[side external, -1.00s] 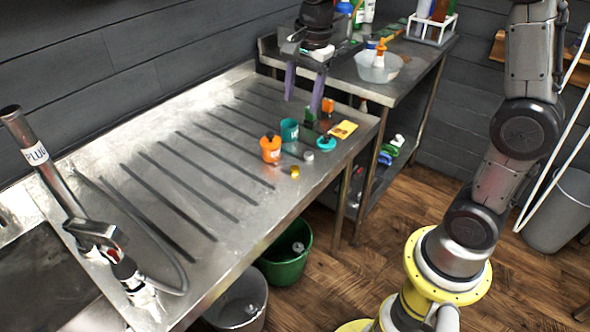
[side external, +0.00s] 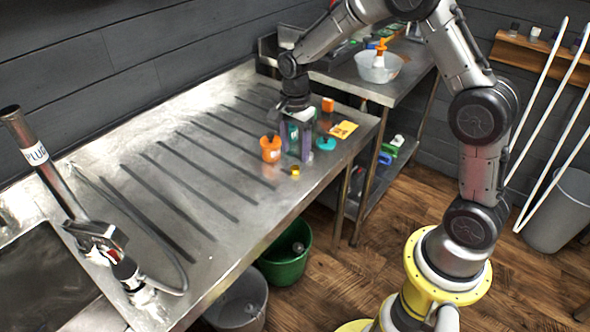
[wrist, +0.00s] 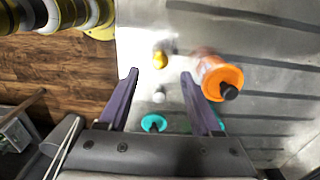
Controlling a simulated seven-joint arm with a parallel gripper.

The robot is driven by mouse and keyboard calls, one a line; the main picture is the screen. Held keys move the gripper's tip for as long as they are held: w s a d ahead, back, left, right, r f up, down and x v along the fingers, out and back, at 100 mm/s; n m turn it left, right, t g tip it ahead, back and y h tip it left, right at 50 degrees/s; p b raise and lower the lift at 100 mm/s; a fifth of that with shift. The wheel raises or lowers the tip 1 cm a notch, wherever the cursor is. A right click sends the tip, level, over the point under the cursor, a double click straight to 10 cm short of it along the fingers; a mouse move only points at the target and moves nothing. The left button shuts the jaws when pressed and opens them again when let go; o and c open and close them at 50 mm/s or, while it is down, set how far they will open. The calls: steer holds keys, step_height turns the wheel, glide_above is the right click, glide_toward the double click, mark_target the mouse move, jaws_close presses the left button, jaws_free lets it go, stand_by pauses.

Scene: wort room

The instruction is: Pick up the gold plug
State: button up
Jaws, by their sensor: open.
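The gold plug (side external: 295,171) is a small yellow-gold piece on the steel drainboard near its front edge. In the wrist view the gold plug (wrist: 160,60) lies ahead of the fingertips, roughly in line with the gap between them. My gripper (side external: 296,158) points down over the drainboard, just behind the plug in the side view. Its purple fingers are apart with nothing held between them, as the wrist view also shows (wrist: 160,74).
An orange bottle with a black cap (side external: 270,149) stands left of my gripper. The drainboard (side external: 150,190) is clear on the left.

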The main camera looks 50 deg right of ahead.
mark_target(295, 167)
steer(key=shift+f, duration=2.65)
jaws_close()
